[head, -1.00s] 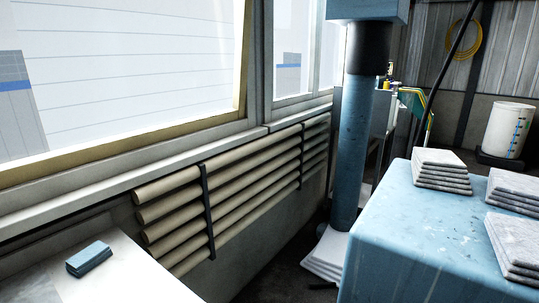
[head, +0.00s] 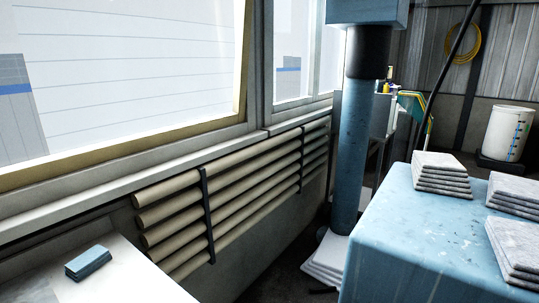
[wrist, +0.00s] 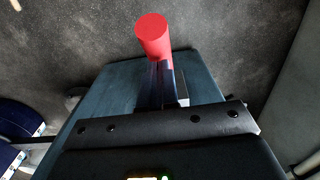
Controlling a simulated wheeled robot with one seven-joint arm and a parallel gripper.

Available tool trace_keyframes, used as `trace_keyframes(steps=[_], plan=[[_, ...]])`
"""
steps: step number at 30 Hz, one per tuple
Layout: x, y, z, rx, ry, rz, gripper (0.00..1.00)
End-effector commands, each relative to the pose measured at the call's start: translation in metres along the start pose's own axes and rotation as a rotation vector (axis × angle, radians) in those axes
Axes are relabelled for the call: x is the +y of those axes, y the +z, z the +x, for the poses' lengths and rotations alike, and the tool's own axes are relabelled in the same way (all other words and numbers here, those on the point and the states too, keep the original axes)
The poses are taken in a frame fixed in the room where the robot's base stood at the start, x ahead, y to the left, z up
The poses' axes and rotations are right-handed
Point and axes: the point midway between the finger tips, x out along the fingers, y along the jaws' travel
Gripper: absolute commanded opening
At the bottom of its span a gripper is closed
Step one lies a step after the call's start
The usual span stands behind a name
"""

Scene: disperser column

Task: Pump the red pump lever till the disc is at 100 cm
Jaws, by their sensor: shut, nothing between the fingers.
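The red pump lever (wrist: 153,37) shows in the wrist view as a red round-ended cylinder at the upper middle. A small lit panel (wrist: 148,178) shows at the bottom edge, too cut off to read. In the head view a blue column (head: 353,140) with a black upper sleeve stands right of the middle.
In the head view a blue-covered table (head: 400,255) at the right bears stacks of grey slabs (head: 441,175). A white table (head: 120,278) with a small blue block (head: 88,262) is at the lower left. Pipes (head: 235,195) run under the window. Grey floor shows in the wrist view.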

Motion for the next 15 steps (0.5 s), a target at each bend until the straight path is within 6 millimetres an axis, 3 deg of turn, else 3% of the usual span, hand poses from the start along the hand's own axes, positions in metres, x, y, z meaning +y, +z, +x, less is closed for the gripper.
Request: trace_keyframes(steps=[10, 15], plan=[[0.0, 0.0, 0.001, 0.0, 0.0, 0.0, 0.0], [0.0, 0.0, 0.015, 0.0, 0.0, 0.0, 0.0]])
